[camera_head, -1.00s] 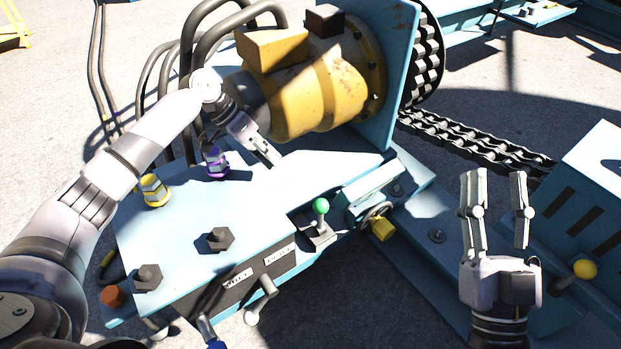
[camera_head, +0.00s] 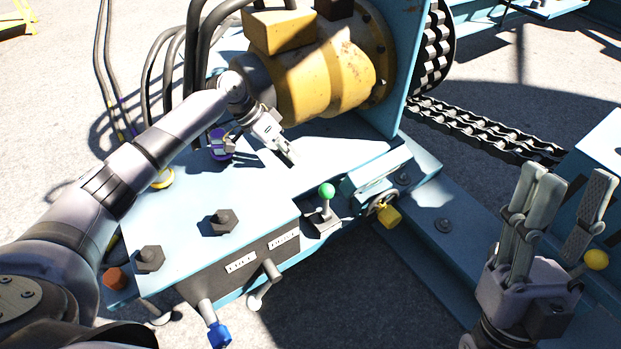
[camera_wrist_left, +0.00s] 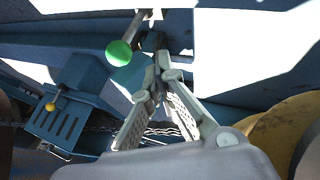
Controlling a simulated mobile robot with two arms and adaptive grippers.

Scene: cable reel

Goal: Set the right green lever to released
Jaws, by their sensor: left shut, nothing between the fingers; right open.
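The green lever (camera_head: 327,191) has a round green knob on a short metal stem. It stands in a dark slotted plate at the right part of the blue control box (camera_head: 190,255). In the left wrist view the green knob (camera_wrist_left: 119,53) shows left of the fingertips. My left gripper (camera_head: 289,158) is shut and empty, above the box top, up and left of the knob and apart from it. In the left wrist view its fingertips (camera_wrist_left: 152,48) meet. My right gripper (camera_head: 574,182) is open and empty at the far right, away from the lever.
A yellow motor (camera_head: 325,80) stands behind the box. A yellow-handled valve (camera_head: 389,215) is just right of the lever. A purple fitting (camera_head: 219,145) is beneath my left arm. Dark bolts (camera_head: 219,222) rise from the box top. A blue-tipped handle (camera_head: 218,333) is at the front.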

